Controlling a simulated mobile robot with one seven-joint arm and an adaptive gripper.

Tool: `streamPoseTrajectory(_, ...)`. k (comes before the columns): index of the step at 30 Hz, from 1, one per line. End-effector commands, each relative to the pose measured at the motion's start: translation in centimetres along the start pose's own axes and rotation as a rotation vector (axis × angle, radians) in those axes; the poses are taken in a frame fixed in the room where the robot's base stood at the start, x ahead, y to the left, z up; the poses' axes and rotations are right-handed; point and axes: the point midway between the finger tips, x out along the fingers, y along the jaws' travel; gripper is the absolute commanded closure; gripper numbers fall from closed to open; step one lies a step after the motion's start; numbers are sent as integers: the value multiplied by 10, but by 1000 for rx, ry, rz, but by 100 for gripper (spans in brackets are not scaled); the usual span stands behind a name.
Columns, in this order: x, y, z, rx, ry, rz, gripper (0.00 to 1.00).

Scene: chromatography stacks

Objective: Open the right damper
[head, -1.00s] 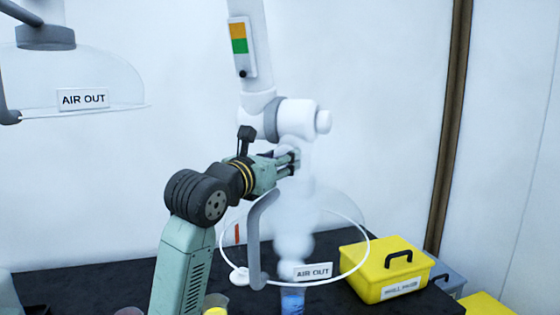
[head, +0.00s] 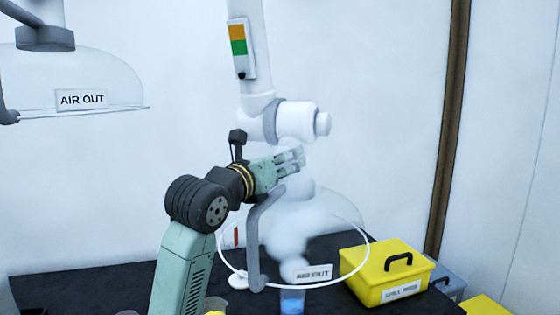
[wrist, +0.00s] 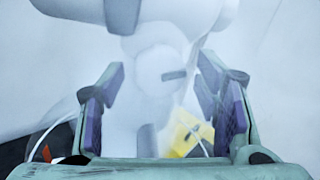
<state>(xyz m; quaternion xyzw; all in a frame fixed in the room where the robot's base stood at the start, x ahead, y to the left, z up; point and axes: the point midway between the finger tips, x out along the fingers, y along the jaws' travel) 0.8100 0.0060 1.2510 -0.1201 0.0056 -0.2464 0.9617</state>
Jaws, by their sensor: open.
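The right extraction arm has a white joint (head: 297,120) with a grey ring, above a clear hood (head: 335,205) labelled AIR OUT. The damper is not clearly marked in the head view. In the wrist view a round white knob (wrist: 160,70) with a short grey bar, nearly level, shows on the white duct, between and beyond my fingers. My gripper (head: 297,159) is just below the white joint, its tips blurred by pale vapour. In the wrist view my gripper (wrist: 160,110) is open, fingers apart on either side of the duct, with nothing clearly held.
White vapour (head: 288,235) rises from a cup of blue liquid (head: 292,302) under the hood. A grey curved handle (head: 256,240) stands beside my forearm. A yellow box (head: 385,272) sits on the dark bench at right. Another hood (head: 70,78) hangs at upper left.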

Motion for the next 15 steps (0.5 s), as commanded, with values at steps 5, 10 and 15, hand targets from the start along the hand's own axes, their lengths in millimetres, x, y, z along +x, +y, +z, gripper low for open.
streamPoseTrajectory(5, 0, 0, 0, 0, 0, 1, 42)
streamPoseTrajectory(10, -10, 2, 0, 0, -1, 3, 42)
streamPoseTrajectory(15, -41, 2, 1, 1, -2, 4, 42)
